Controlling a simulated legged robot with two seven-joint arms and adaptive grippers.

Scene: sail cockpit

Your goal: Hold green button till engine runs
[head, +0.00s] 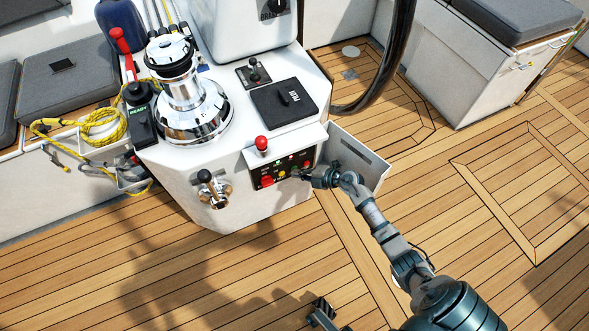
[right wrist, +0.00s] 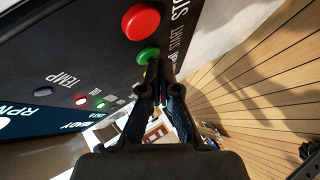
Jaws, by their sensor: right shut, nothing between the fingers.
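The engine panel (head: 262,173) is a dark plate on the front of the white console. In the right wrist view the green button (right wrist: 148,55) sits beside a larger red button (right wrist: 141,21), near the word START. My right gripper (head: 303,175) is at the panel's right part, its fingers closed and empty. In the right wrist view its fingertips (right wrist: 160,78) are close to the green button; I cannot tell whether they touch it. What looks like my left gripper (head: 322,308) shows at the bottom edge, low over the deck, away from the panel.
Small red (right wrist: 80,101) and green (right wrist: 101,105) lamps look lit by the labels. A red-knobbed lever (head: 262,145) stands above the panel, a black-knobbed lever (head: 206,178) at its left. A chrome winch (head: 190,100) tops the console. A white open panel (head: 365,160) stands right. The teak deck is clear.

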